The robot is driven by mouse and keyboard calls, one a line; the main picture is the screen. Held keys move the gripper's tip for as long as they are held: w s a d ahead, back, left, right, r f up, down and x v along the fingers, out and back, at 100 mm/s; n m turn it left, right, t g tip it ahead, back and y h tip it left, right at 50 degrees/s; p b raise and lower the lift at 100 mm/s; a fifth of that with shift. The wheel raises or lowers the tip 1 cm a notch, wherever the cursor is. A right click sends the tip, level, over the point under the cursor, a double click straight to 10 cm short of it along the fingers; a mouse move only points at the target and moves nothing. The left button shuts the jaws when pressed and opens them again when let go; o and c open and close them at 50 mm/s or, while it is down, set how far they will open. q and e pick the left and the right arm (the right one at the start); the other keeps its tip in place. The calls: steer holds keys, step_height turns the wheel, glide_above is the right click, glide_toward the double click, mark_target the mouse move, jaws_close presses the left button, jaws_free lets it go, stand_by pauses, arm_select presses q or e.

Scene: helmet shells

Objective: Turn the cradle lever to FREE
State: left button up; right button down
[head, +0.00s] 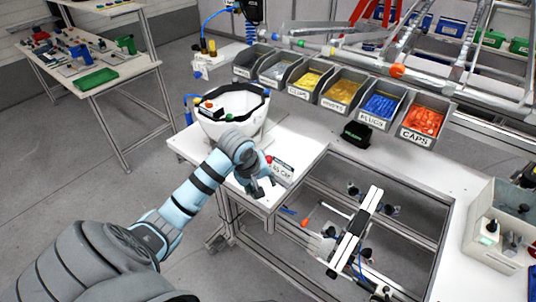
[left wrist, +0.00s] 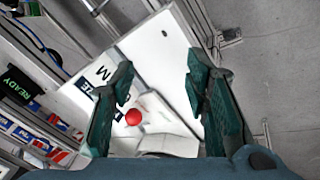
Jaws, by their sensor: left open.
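A white helmet shell (head: 222,127) with a dark rim sits open side up on the left part of the white bench. Just in front of it is the cradle lever's red knob (head: 268,158), next to a white lettered plate (head: 283,174). My left gripper (head: 257,187) is beside the plate, at the bench's front corner. In the left wrist view the open gripper (left wrist: 158,75) has the red knob (left wrist: 133,117) in sight between its fingers, nearer the left one. I cannot tell how close it is. The lettering is partly hidden, so the lever's setting is unclear. My right gripper is out of view.
Labelled bins, including one marked CAPS (head: 425,121), line the bench's back. A black block (head: 356,134) lies before them. A metal frame (head: 352,235) fills the cut-out on the right. A box (head: 497,240) stands far right. A green READY display (left wrist: 13,93) shows in the wrist view.

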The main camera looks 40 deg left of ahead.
mark_target(267, 157)
arm_select(q)
steer(key=w+a+r+n, duration=0.4)
steer(key=a+r+n, duration=0.3)
steer(key=r, duration=0.5)
steer(key=shift+t+h, duration=0.3)
steer(key=shift+t, duration=0.1)
steer(key=x, duration=1.4)
steer(key=shift+w+d+f, duration=0.1)
steer(key=shift+w+f, duration=0.15)
jaws_close()
